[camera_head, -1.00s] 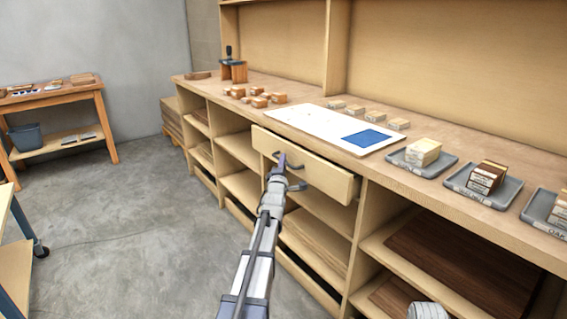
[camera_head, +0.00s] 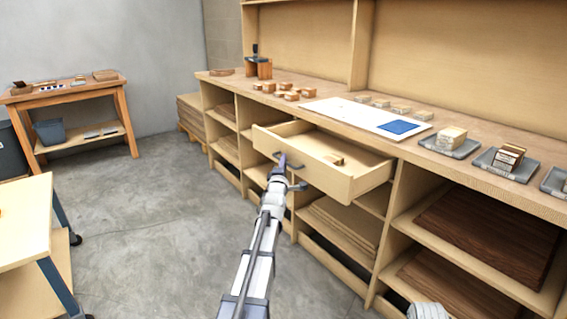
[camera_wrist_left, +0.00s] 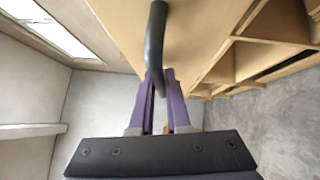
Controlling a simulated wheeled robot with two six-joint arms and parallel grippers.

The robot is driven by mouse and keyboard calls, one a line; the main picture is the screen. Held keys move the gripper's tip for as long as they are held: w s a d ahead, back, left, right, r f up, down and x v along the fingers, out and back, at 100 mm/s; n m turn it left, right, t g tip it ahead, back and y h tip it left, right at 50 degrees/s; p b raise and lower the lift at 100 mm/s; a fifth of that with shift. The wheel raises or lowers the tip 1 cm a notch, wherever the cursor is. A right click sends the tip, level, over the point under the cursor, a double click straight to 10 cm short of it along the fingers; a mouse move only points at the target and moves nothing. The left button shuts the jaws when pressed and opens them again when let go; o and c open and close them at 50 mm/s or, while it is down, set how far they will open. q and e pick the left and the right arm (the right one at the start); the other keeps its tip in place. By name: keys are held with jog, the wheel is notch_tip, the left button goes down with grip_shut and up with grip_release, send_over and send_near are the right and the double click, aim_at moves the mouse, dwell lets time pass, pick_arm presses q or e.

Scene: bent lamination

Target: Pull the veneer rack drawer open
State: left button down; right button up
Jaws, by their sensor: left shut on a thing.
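The veneer rack drawer (camera_head: 325,181) stands pulled out from under the bench top, and its inside shows. A small pale wood piece (camera_head: 334,159) lies in it. My left gripper (camera_head: 282,161) is at the drawer's front, shut on the dark drawer handle. In the left wrist view the dark bar handle (camera_wrist_left: 155,40) runs down between the purple fingers (camera_wrist_left: 160,85), with the drawer front (camera_wrist_left: 185,30) behind it. My right gripper does not show clearly; only a pale ribbed part of mine is at the bottom edge.
The bench top holds a white board with a blue square (camera_head: 398,127), wood blocks (camera_head: 285,90) and grey trays (camera_head: 448,146). Shelves with dark sheets (camera_head: 490,235) lie below. A cart (camera_head: 25,225) stands at left and a wooden table (camera_head: 75,95) further back. The floor between is clear.

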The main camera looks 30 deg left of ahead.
pick_arm(q)
jog(key=c, duration=0.9)
grip_release()
jog(key=b+v, duration=0.1)
jog(key=v, duration=0.6)
jog(key=shift+s+d+f, duration=0.1)
jog(key=shift+s+d, duration=0.1)
jog(key=shift+s, duration=0.15)
